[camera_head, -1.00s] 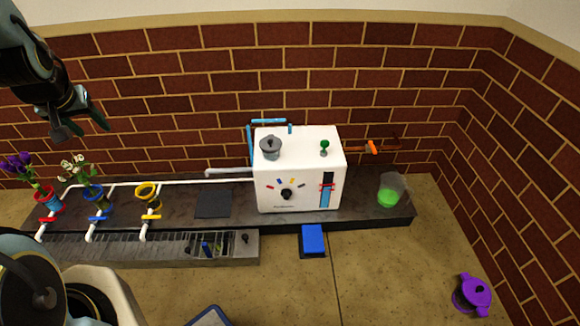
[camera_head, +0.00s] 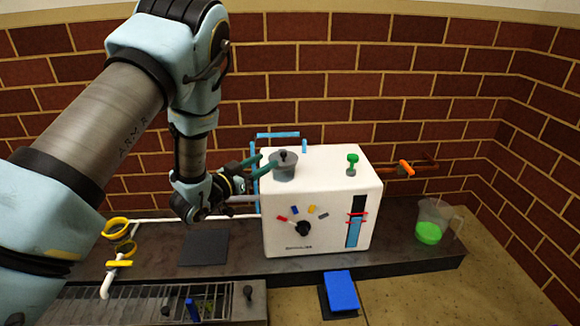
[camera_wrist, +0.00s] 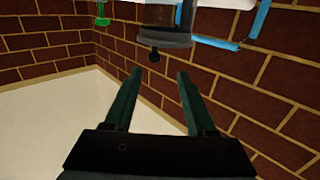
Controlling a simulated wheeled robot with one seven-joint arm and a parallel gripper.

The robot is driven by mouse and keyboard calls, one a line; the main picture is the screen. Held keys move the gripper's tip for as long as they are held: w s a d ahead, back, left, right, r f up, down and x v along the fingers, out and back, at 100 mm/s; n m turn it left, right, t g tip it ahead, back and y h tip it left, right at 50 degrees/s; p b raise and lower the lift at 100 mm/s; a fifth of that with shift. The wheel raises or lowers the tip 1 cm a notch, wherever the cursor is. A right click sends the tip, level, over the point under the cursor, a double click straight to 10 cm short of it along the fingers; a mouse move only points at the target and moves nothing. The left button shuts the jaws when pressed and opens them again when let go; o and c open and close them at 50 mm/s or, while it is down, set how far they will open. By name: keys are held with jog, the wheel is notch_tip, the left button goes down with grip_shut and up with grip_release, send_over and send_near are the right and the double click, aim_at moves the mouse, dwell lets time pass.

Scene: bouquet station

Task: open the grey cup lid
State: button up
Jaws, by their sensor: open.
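The grey cup (camera_head: 284,172) stands upright on the top left of the white machine (camera_head: 335,190). Its grey lid (camera_head: 283,157) with a small dark knob is on it. In the wrist view the scene is inverted, with the lid (camera_wrist: 165,39) near the top edge and its knob pointing down. My gripper (camera_head: 264,163) is open and empty, just left of the cup at about lid height. In the wrist view my gripper (camera_wrist: 160,74) has its fingers apart, pointing towards the knob. I cannot tell whether a finger touches the cup.
A green knob (camera_head: 352,160) stands on the machine's top right. Blue pipes (camera_head: 278,135) run behind the cup. An orange valve (camera_head: 406,167) and a jug of green liquid (camera_head: 430,225) are to the right. A blue pedal (camera_head: 341,291) lies in front.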

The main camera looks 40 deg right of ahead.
aim_at(290, 157)
jog(key=shift+s+d+f, duration=0.3)
jog(key=shift+s, duration=0.05)
jog(key=shift+d+g, duration=0.3)
jog(key=shift+d, duration=0.1)
jog(key=d, duration=0.3)
jog(key=d+b, duration=0.1)
jog(key=d, duration=0.2)
jog(key=w+d+b, duration=0.1)
jog(key=d, duration=0.2)
jog(key=shift+d+r, duration=0.1)
jog(key=shift+d, duration=0.25)
jog(key=shift+c, duration=0.2)
grip_shut()
